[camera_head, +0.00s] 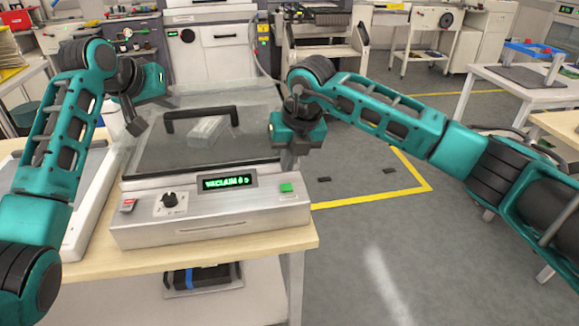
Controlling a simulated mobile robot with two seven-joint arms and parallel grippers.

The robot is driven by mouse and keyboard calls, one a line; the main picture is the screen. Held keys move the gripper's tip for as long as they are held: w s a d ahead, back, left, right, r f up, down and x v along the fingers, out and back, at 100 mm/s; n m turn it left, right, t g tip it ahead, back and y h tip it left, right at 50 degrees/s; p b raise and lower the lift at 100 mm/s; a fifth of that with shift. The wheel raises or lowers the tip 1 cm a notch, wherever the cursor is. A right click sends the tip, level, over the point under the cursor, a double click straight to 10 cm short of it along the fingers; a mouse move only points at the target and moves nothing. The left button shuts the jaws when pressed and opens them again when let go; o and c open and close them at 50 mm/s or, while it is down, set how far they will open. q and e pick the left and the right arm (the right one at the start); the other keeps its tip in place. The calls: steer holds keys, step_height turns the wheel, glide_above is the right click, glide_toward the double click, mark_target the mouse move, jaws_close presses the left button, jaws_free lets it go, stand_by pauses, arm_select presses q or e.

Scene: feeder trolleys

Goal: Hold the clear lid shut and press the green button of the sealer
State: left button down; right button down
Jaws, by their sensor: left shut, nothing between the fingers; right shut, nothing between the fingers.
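The sealer (215,215) is a silver box on a wooden-topped table. Its clear lid (165,150), with a black handle (201,113), lies over the chamber; I cannot tell if it is fully down. A pale block-shaped pack (206,130) shows through it. The green button (287,188) is at the right of the front panel, uncovered. The lit display (228,182) seems to read "VACUUM 0 s". My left gripper (137,126) is shut and empty by the lid's left rear side. My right gripper (289,160) is shut and empty beside the lid's right edge, behind the green button.
The panel also has a black knob (170,199) and a red switch (128,205). A white-framed tray (88,195) lies left of the sealer. The table (270,241) ends just right of the sealer. Open grey floor with yellow lines (375,196) lies beyond.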

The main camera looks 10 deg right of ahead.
mark_target(170, 114)
arm_select(q)
steer(key=f, duration=0.3)
steer(key=shift+s+a+g, duration=0.15)
steer(key=shift+a+g, duration=0.05)
steer(key=shift+g, duration=0.1)
arm_select(e)
steer(key=shift+r, duration=0.15)
arm_select(q)
steer(key=shift+w+r, duration=0.25)
steer(key=shift+r, duration=0.75)
steer(key=shift+w+r, duration=0.2)
steer(key=shift+r, duration=0.8)
arm_select(e)
steer(key=shift+w+f, duration=0.25)
steer(key=shift+w, duration=0.1)
arm_select(q)
step_height(170, 114, up, 2)
steer(key=shift+r, duration=0.2)
arm_select(e)
steer(key=shift+a, duration=0.1)
arm_select(q)
steer(key=shift+d+r, duration=0.1)
steer(key=shift+r, duration=2.8)
steer(key=shift+s, duration=0.1)
